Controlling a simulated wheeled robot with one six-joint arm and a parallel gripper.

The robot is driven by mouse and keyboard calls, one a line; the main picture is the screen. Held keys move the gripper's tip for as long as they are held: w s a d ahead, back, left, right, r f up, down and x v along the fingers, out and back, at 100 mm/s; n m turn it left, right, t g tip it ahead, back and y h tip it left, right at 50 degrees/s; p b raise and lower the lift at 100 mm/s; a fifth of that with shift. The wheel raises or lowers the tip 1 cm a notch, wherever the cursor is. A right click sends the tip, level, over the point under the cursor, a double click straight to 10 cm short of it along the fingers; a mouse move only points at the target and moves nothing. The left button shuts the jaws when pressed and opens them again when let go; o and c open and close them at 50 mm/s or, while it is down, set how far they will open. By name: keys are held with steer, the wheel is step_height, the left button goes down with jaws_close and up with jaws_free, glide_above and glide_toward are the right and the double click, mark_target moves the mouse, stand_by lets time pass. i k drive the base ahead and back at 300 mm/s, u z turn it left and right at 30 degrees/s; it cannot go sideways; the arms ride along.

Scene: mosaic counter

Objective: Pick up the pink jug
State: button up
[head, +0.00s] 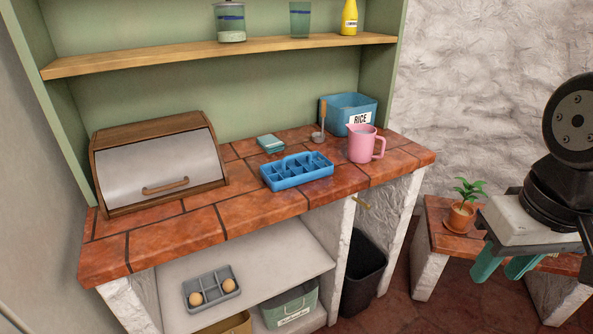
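The pink jug (361,146) stands upright on the right part of the tiled counter, its handle (379,148) pointing right. It is just in front of a blue box labelled RICE. My gripper (505,268) is at the right edge of the head view, well to the right of the jug and apart from it. Its two green fingers point down and stand apart, with nothing seen between them. They show in front of a low tiled bench.
The RICE box (340,110), a ladle (320,125), a blue compartment tray (297,171) and a bread box (158,165) share the counter (165,238). A wooden shelf (270,46) runs above. A potted plant (462,214) stands on the bench near my gripper.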

mark_target(362, 137)
steer(key=k, duration=0.5)
steer(key=u, duration=0.5)
steer(key=i, duration=0.95)
steer(key=z, duration=0.75)
steer(key=i, duration=0.5)
steer(key=z, duration=0.55)
